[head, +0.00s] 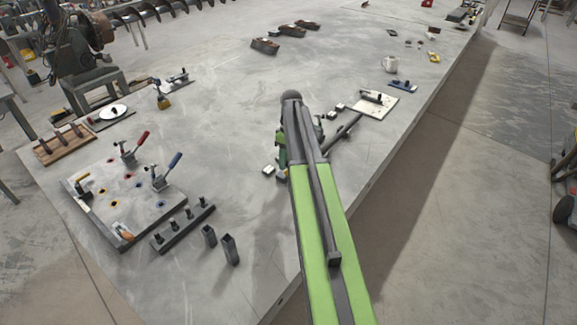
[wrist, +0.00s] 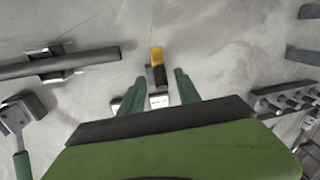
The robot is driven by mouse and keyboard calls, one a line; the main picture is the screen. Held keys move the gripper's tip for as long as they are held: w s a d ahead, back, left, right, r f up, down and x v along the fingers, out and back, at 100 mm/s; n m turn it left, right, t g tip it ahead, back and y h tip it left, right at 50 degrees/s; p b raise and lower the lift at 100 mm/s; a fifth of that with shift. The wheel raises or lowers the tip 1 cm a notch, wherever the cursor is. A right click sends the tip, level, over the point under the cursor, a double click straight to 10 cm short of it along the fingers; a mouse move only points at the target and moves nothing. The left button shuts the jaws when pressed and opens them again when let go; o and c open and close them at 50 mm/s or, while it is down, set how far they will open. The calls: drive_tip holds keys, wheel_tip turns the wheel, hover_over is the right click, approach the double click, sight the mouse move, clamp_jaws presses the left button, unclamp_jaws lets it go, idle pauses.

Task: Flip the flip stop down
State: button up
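The flip stop (wrist: 158,62) shows in the wrist view as a small upright-looking arm, yellow at its far end and dark below, with a pale metal block (wrist: 159,100) at its near end. My gripper (wrist: 159,77) has its two green fingers apart, one on each side of the flip stop. Clear gaps show between the fingers and the stop, so it is open and holds nothing. Whether the stop's arm stands or lies cannot be told for sure. In the head view my gripper (head: 283,158) is low over the table, and my arm hides most of the stop.
A dark bar on V-blocks (wrist: 60,65) lies left in the wrist view. A rail with several pegs (wrist: 288,98) is at right. In the head view a clamp board (head: 130,200) stands at left, two dark square tubes (head: 230,249) nearer. The table's edge runs along the right.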

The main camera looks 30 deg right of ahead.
drive_tip(key=shift+r, duration=0.1)
clamp_jaws()
idle(1.2)
